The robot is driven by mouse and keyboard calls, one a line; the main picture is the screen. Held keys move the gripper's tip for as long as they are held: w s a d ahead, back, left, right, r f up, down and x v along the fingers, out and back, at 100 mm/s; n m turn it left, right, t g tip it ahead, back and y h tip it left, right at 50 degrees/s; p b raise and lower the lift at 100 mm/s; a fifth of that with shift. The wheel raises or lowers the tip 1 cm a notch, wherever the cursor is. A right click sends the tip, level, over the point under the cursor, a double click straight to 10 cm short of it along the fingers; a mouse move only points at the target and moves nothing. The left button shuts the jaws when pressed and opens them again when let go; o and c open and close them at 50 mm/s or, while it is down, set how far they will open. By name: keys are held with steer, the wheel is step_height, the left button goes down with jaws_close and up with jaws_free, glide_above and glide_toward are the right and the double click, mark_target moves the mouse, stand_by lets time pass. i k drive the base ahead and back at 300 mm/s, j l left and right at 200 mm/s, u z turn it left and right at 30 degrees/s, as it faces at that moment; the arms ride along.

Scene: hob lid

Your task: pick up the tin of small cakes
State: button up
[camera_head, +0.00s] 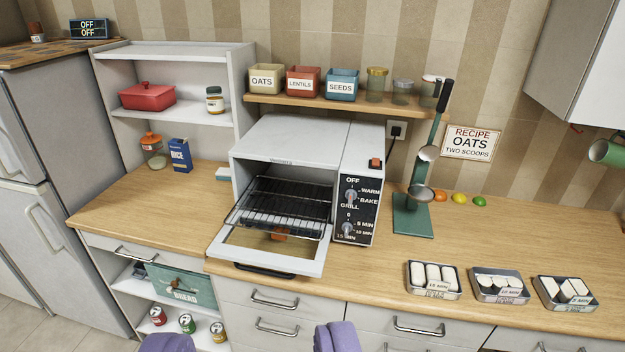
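Three metal tins stand in a row on the counter at the right. The left tin (433,279) holds white rounded pieces standing side by side. The middle tin (499,286) holds smaller pale pieces, with a label propped at its front. The right tin (566,293) holds white pieces leaning at a slant, also with a label. The label print is too small to read surely, so I cannot tell which one holds small cakes. My gripper (252,341) shows as two purple fingers at the bottom edge, wide apart and empty, well left of the tins.
A toaster oven (300,142) has its glass door (270,245) lowered over the counter and its rack showing. A green stand (412,215) with a tilted arm rises between oven and tins. Fruit (459,198) lies behind. The counter (520,235) behind the tins is clear.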

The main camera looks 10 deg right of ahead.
mark_target(493, 284)
steer(key=i+l+z, duration=0.15)
steer(key=i+l, duration=0.3)
steer(key=i+l+z, duration=0.2)
steer(key=i+l, duration=0.15)
steer(key=i+l+z, duration=0.15)
steer(key=i+l, duration=0.15)
steer(key=i, duration=0.3)
steer(key=i+l+z, duration=0.15)
steer(key=i, duration=0.35)
steer(key=l, duration=0.1)
